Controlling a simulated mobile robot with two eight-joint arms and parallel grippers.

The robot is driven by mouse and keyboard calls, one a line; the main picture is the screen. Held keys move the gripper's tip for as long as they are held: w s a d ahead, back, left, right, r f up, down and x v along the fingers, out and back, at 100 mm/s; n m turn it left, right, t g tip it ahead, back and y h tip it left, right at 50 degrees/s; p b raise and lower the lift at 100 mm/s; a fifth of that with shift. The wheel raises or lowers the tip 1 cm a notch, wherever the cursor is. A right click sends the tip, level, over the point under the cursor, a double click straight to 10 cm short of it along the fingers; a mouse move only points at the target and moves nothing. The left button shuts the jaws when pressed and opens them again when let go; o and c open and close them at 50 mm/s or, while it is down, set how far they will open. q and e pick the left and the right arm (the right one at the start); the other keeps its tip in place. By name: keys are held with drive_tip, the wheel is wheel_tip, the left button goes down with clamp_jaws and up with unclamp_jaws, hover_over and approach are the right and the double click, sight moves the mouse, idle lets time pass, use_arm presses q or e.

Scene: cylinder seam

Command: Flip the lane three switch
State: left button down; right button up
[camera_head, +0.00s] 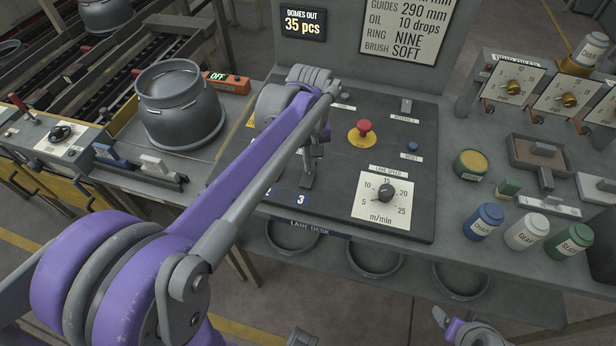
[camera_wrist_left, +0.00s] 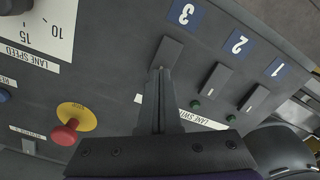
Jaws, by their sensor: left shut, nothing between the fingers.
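The lane three switch (camera_wrist_left: 172,52) is a dark grey rocker beside the blue "3" label (camera_wrist_left: 185,12) in the left wrist view. My left gripper (camera_wrist_left: 160,72) is shut and empty, with its fingertips right at this switch's near end. I cannot tell whether they touch it. In the head view my left gripper (camera_head: 308,180) points down at the lane desk (camera_head: 335,205), and its arm hides most of the switches. The lane two switch (camera_wrist_left: 216,79) and lane one switch (camera_wrist_left: 254,98) stand alongside, with green lamps. The fingers cover the spot near switch three's lamp.
A red mushroom button (camera_head: 365,126) and the lane speed dial (camera_head: 386,192) are on the same panel. A grey pot (camera_head: 180,105) stands left of the desk. Several bottles and a cup stand at right. Part of my right arm (camera_head: 470,332) shows at the bottom.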

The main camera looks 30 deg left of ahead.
use_arm(q)
drive_tip(key=shift+f+b, duration=0.35)
drive_tip(key=shift+f, duration=0.3)
use_arm(e)
drive_tip(key=shift+s+f, duration=0.1)
drive_tip(key=shift+f, duration=0.35)
use_arm(q)
drive_tip(key=shift+r, duration=0.15)
use_arm(e)
drive_tip(key=shift+r, duration=0.15)
use_arm(q)
drive_tip(key=shift+r+p, duration=2.15)
drive_tip(key=shift+r, duration=1.3)
drive_tip(key=shift+w, duration=0.1)
use_arm(e)
drive_tip(key=r, duration=0.1)
drive_tip(key=w+r, duration=0.1)
drive_tip(key=r, duration=0.3)
drive_tip(key=shift+w+r, duration=0.1)
drive_tip(key=shift+w, duration=0.3)
